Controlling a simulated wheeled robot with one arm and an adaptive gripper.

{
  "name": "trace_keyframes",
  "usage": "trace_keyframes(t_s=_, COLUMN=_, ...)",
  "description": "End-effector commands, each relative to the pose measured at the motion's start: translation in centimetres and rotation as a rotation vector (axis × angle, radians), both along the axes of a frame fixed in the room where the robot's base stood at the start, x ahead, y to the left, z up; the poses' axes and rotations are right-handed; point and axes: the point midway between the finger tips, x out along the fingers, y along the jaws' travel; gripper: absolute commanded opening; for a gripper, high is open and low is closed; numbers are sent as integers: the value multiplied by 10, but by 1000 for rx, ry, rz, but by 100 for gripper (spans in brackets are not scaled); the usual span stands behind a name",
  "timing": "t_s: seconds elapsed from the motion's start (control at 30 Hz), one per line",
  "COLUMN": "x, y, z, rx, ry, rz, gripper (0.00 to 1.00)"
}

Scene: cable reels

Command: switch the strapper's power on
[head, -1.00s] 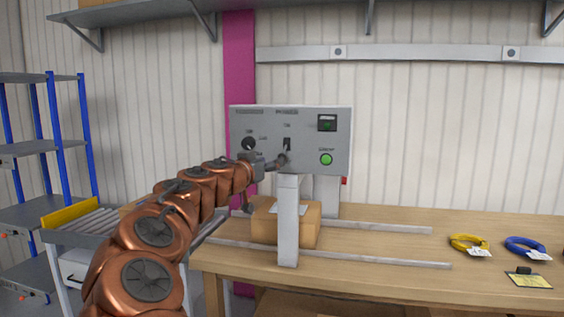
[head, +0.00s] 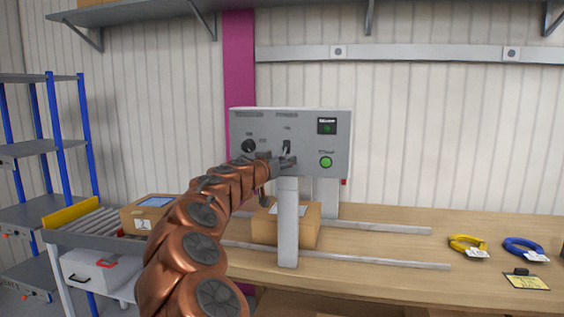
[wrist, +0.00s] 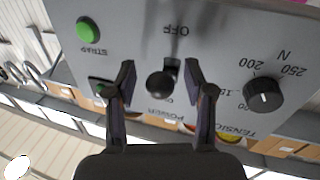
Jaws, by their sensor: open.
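The strapper's grey control panel (head: 240,130) stands on the workbench. In the wrist view it appears upside down, with the black-knobbed power switch (wrist: 160,86) between the fingers. My gripper (wrist: 160,72) is open, one finger on each side of the switch knob. I cannot tell whether either finger touches it, nor clearly which way the lever leans. In the head view my gripper (head: 285,163) is at the panel, just below the switch slot (head: 287,146).
The tension knob (wrist: 263,95) and green strap button (wrist: 88,30) flank the switch. A cardboard box (head: 270,228) sits under the strapper. Another box (head: 140,222) is on the roller conveyor at left. Yellow (head: 468,243) and blue (head: 524,246) cable coils lie at right.

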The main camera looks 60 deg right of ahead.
Motion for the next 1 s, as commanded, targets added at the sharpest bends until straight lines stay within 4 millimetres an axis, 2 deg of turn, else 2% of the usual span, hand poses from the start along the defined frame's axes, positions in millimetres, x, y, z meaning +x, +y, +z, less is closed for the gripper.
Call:
trace_keyframes(t_s=0.1, x=0, y=0, z=0, rx=0, ry=0, rz=0, gripper=51)
trace_keyframes(t_s=0.6, x=0, y=0, z=0, rx=0, ry=0, rz=0, gripper=0)
trace_keyframes(t_s=1.0, x=0, y=1, z=0, rx=0, ry=0, rz=0, gripper=0)
